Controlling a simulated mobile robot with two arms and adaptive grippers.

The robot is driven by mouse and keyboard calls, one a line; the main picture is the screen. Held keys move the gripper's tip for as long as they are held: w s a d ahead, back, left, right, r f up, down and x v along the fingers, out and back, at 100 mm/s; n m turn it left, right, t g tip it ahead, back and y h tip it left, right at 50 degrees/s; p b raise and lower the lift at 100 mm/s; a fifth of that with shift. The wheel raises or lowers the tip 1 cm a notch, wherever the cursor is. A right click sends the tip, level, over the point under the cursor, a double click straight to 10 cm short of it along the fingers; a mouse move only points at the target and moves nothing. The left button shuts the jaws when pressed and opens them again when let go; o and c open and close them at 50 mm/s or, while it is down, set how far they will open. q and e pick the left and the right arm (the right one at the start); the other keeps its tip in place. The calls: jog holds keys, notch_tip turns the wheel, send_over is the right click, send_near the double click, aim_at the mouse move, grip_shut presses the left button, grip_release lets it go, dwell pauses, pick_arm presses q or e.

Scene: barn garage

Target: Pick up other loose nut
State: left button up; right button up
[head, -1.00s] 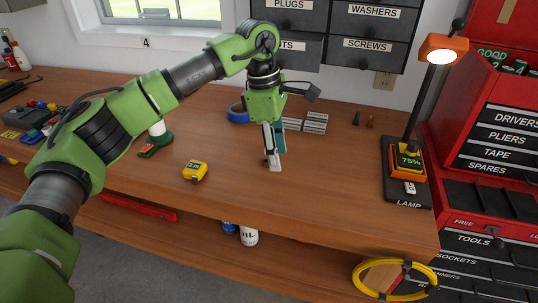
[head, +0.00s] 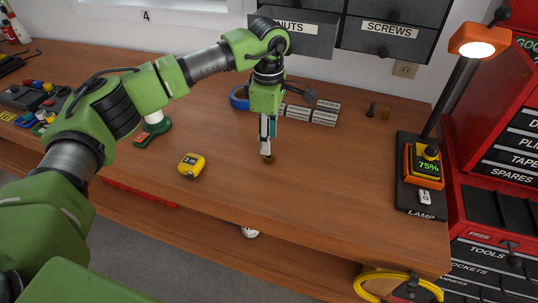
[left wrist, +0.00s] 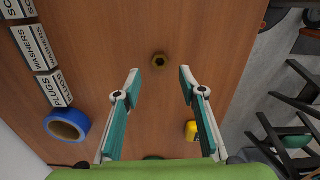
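In the head view the nut (head: 267,158) shows just below the fingertips of my left gripper (head: 266,148). In the left wrist view my left gripper (left wrist: 160,82) has its two teal-padded fingers apart with nothing between them. The nut sits just beyond the fingertips, about midway between the two. In the head view the fingers overlap, seen edge-on. My right gripper is in neither view.
A yellow tape measure (head: 191,165) lies left of the gripper. Blue tape (head: 239,98) and small labelled pieces (head: 325,112) lie behind it. The NUTS drawer (head: 296,42) appears pulled out. A lamp (head: 424,170) stands at right. The bench around the nut is clear.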

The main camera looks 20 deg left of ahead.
aim_at(269, 158)
pick_arm(q)
notch_tip(269, 158, down, 2)
jog(key=shift+s+a+f+p, duration=0.1)
jog(key=shift+a+f+p, duration=0.05)
jog(key=shift+p, duration=0.7)
notch_tip(269, 158, down, 2)
jog(key=shift+f+p, duration=0.2)
jog(key=shift+p, duration=0.15)
jog(key=shift+f, duration=0.45)
jog(key=shift+c, duration=0.5)
grip_shut()
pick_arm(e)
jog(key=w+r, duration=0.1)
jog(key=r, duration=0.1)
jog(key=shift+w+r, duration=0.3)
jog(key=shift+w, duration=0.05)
